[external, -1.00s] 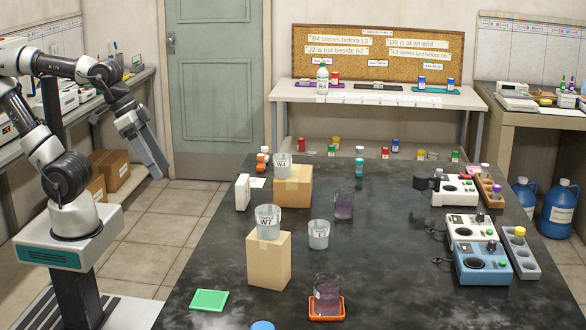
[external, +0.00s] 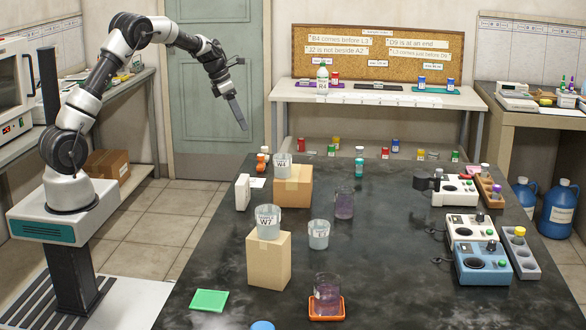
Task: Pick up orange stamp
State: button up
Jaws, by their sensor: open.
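A small orange object, apparently the orange stamp (external: 261,163), stands near the far left edge of the dark bench. It is small in the picture, so its shape is hard to make out. My gripper (external: 241,122) hangs in the air, higher in the picture than the stamp and left of it, in front of the green door. It points down and slightly right. The jaws are open with nothing visible in them, and they are apart from the stamp.
A beaker on a cardboard box (external: 298,190) stands right of the stamp, and a white box (external: 242,192) stands nearer the camera. Beaker W7 (external: 268,220) sits on another carton (external: 268,262). Instruments (external: 482,264) line the right side.

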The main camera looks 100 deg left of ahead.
aim_at(259, 155)
jog(key=x, duration=1.1)
jog(key=shift+f+b, duration=0.2)
jog(key=shift+b, duration=0.2)
jog(key=shift+a+x, duration=0.2)
jog(key=shift+x, duration=2.75)
jog(key=shift+w+r, duration=0.15)
jog(key=shift+w, duration=0.05)
jog(key=c, duration=1.1)
